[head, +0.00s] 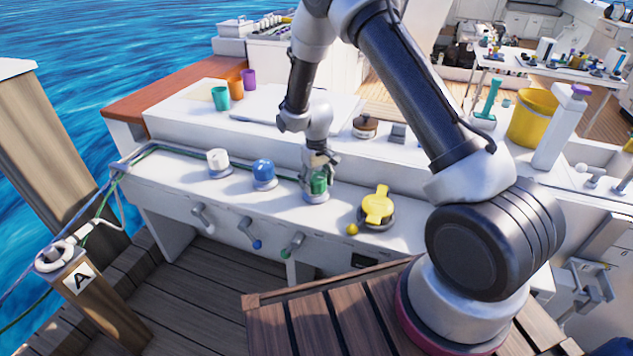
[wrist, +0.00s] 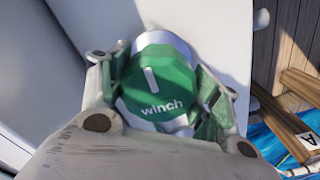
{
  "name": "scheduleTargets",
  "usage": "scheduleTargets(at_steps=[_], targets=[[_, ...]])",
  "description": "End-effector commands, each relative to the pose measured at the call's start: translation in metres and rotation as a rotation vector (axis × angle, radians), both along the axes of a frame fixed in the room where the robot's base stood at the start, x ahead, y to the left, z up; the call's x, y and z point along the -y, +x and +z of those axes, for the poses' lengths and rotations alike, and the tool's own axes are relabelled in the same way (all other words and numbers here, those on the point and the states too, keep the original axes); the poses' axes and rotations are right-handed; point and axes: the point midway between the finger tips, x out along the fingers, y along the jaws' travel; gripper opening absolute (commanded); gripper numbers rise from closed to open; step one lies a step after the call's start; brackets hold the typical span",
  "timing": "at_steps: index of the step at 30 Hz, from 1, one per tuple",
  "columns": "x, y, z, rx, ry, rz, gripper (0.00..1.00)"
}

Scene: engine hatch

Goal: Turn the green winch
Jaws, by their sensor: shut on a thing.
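The green winch (head: 318,181) stands on the white ledge in the head view, to the right of a blue winch and a white winch. In the wrist view, the green winch (wrist: 158,88) shows its top with a white bar mark and the word "winch". My gripper (head: 318,170) comes down on it from above. In the wrist view, my gripper (wrist: 160,100) has one finger on each side of the winch's green top and is shut on it. The lower edge of the winch is partly hidden by my gripper.
The blue winch (head: 263,172) and white winch (head: 218,161) stand to the left. A yellow-topped fitting (head: 376,207) sits close on the right. Handles, including a green-tipped one (head: 292,244), stick out from the ledge's front. A green rope runs along the ledge from the left.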

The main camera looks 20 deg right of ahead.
Motion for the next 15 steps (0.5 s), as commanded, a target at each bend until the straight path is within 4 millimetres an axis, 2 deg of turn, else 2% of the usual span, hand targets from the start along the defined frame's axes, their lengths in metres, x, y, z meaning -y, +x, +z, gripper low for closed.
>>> scheduleTargets(at_steps=[6,15], targets=[[-0.0002,-0.0001,0.0002,0.000,0.000,-0.085,0.39],[-0.0004,-0.0001,0.0002,0.000,0.000,-0.120,0.39]])
